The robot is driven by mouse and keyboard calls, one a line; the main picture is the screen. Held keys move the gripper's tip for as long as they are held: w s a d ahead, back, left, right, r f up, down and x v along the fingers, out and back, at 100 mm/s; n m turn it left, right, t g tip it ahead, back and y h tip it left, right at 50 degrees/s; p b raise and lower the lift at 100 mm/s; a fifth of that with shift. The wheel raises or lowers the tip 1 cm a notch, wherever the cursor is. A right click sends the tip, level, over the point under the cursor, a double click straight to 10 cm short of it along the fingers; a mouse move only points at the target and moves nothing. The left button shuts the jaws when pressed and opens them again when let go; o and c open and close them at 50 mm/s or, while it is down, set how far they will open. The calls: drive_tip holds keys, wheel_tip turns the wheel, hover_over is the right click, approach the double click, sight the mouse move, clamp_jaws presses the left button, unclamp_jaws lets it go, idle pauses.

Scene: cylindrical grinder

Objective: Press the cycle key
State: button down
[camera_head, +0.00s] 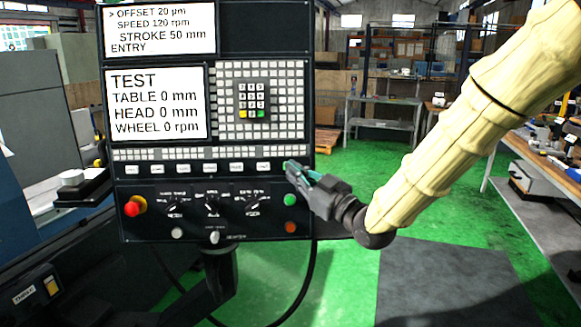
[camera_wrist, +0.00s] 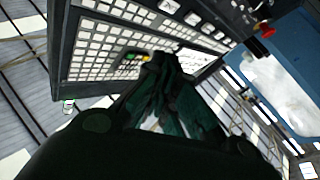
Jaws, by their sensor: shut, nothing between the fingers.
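The control panel (camera_head: 150,200) of the grinder stands upright at centre left in the head view. A row of labelled white keys (camera_head: 263,166) runs across it below the small grey keys; the lettering is too small to read, so I cannot tell which is the cycle key. My gripper (camera_head: 293,167) is shut and empty, its tips in front of the panel's right edge, just right of the last visible white key. It may hide part of that row. In the wrist view my gripper (camera_wrist: 168,62) points at the panel's keypad (camera_wrist: 100,50); contact cannot be told.
A green button (camera_head: 289,200) and an orange-red button (camera_head: 290,227) sit below my gripper. A red knob (camera_head: 132,208) is at the panel's lower left, with several dials between. Screens (camera_head: 157,103) fill the upper left.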

drive_tip(key=shift+w, duration=0.15)
drive_tip(key=w+f, duration=0.1)
drive_tip(key=w, duration=0.7)
drive_tip(key=shift+w+a+f, duration=0.15)
drive_tip(key=shift+a+f, duration=0.15)
drive_tip(key=shift+a, duration=0.05)
drive_tip(key=shift+w, duration=0.1)
idle(1.3)
drive_tip(key=shift+w+f, duration=0.1)
drive_tip(key=shift+w, duration=0.25)
drive_tip(key=shift+w+b, duration=0.35)
drive_tip(key=shift+w, duration=0.05)
idle(0.8)
drive_tip(key=shift+s, duration=0.85)
